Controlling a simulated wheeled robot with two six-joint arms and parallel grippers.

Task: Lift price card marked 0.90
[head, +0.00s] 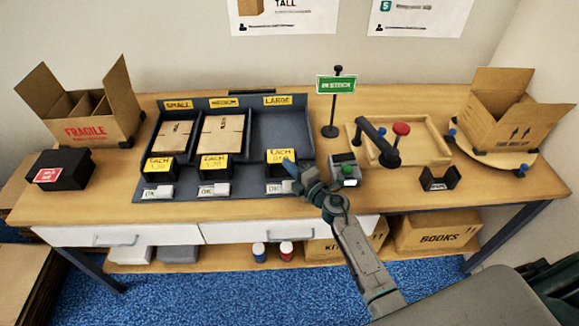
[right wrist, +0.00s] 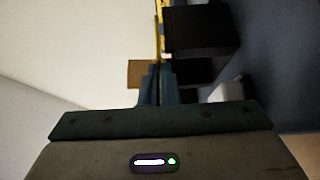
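Three yellow price cards marked EACH stand on black blocks at the front of the dark tray. The right-hand card (head: 279,155), under LARGE, has its number partly hidden by my right gripper (head: 289,166). The left card (head: 158,164) and middle card (head: 214,162) have figures too small to read surely. In the right wrist view my right gripper's blue fingers (right wrist: 158,83) are close together, with the card's thin yellow edge (right wrist: 157,38) between them. The card still appears upright at its block. My left gripper is not in view.
The dark sorting tray (head: 308,132) holds flat cartons under SMALL and MEDIUM; its LARGE bay looks empty. A device with a green button (head: 347,172) stands close right of my gripper. A green IN STOCK sign (head: 337,85) stands behind. Bare tabletop (head: 400,205) lies front right.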

